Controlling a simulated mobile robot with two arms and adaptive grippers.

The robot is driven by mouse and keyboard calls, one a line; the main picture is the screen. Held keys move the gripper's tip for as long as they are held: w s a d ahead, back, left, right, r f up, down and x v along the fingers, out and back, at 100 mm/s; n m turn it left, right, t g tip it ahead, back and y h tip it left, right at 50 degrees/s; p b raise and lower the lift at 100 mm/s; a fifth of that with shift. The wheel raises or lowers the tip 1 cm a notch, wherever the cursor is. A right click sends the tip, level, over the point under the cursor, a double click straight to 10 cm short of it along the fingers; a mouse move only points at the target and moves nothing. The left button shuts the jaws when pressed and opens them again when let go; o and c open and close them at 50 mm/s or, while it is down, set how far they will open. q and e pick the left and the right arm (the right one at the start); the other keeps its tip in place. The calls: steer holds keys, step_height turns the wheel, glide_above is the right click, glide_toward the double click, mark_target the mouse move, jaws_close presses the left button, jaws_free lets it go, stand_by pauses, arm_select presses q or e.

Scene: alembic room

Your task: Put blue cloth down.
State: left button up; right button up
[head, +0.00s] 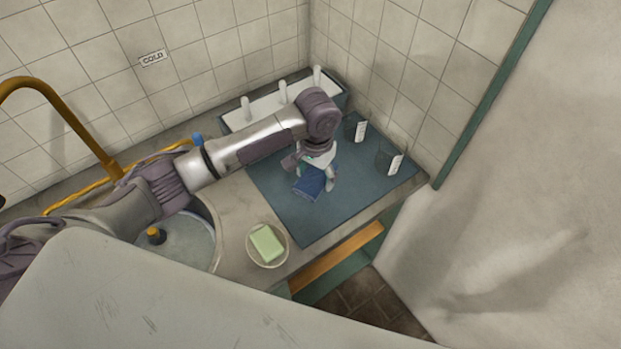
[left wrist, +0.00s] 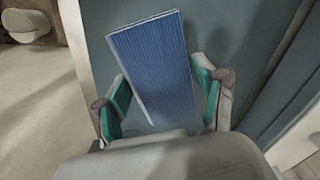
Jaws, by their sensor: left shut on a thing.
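The blue cloth (head: 309,184) is a folded, ribbed piece held over the dark blue mat (head: 296,222) on the counter. My left gripper (head: 318,178) is shut on the blue cloth. In the left wrist view the cloth (left wrist: 158,65) sits between the two green-padded fingers of the left gripper (left wrist: 163,105), tilted, with its far end reaching past the fingertips. The mat (left wrist: 215,25) lies behind it there. I cannot tell whether the cloth touches the mat. My right gripper is not in view.
Two clear glasses with white labels (head: 390,160) stand on the mat's right side. A rack with white pegs (head: 283,93) is at the back. Green soap (head: 267,243) in a dish and a round sink (head: 190,243) lie to the left. The mat's front part is clear.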

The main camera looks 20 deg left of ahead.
mark_target(310, 182)
arm_select(q)
steer(key=shift+w+a+f, duration=0.1)
steer(key=shift+a+f, duration=0.35)
steer(key=shift+a, duration=0.25)
step_height(310, 182, down, 3)
steer(key=shift+f+p, duration=0.1)
steer(key=shift+p, duration=0.5)
steer(key=shift+f, duration=0.45)
steer(key=shift+f, duration=0.1)
steer(key=o, duration=1)
step_height(310, 182, up, 12)
steer(key=shift+r+b, duration=0.15)
steer(key=shift+b, duration=0.65)
